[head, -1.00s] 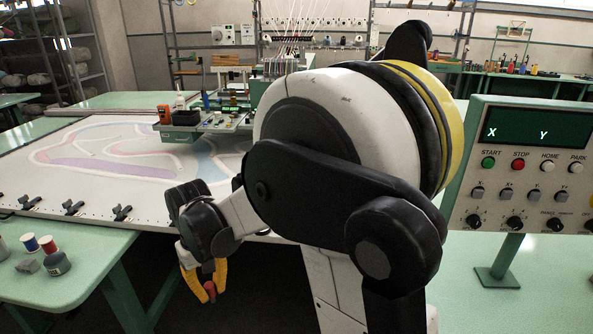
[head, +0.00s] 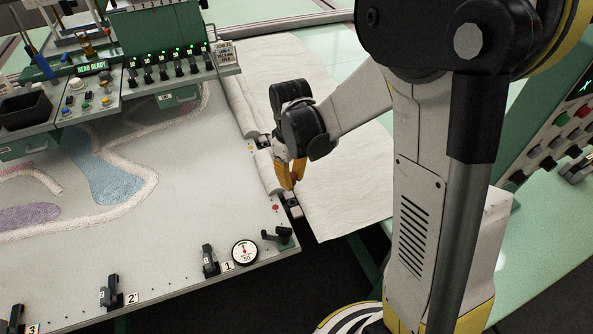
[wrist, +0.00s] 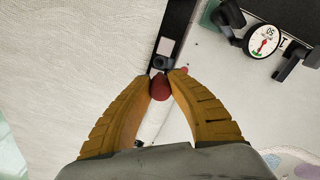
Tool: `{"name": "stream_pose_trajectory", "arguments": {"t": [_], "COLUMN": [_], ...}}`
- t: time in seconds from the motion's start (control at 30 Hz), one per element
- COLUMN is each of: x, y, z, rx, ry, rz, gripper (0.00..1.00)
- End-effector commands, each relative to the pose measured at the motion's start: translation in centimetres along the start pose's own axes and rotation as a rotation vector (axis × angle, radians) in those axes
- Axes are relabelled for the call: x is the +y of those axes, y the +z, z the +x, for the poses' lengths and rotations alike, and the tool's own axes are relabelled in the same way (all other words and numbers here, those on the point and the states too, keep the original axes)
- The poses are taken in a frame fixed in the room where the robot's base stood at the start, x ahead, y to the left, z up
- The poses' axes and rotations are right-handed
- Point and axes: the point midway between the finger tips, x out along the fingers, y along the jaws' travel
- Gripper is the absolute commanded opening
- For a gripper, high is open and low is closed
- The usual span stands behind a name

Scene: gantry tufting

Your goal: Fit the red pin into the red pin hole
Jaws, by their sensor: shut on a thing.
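My gripper (head: 291,186) hangs over the right edge of the tufting frame. In the wrist view my gripper (wrist: 161,74) has its yellow fingers closed on the red pin (wrist: 160,88), whose rounded red end shows between the fingertips. The rest of the pin is hidden. A small red spot (head: 275,207), which looks like the red pin hole, lies on the frame's pale border just left of and below the fingertips. In the wrist view a bit of red (wrist: 183,70) shows beside the right fingertip. The pin appears apart from it.
A round dial gauge (head: 245,252) and black clamps (head: 209,261) line the frame's front edge. A white roll (head: 266,172) and dark rail parts (head: 292,207) lie beside the gripper. White cloth (head: 340,185) spreads to the right. A control panel (head: 558,128) stands at far right.

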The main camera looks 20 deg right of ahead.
Motion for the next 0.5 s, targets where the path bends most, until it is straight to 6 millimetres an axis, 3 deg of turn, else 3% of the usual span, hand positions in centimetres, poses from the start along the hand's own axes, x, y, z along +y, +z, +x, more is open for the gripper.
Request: {"name": "stream_pose_trajectory", "arguments": {"t": [0.5], "x": [0.0], "y": [0.0], "z": [3.1], "rx": [0.0], "ry": [0.0], "rz": [-0.013], "gripper": [0.0]}}
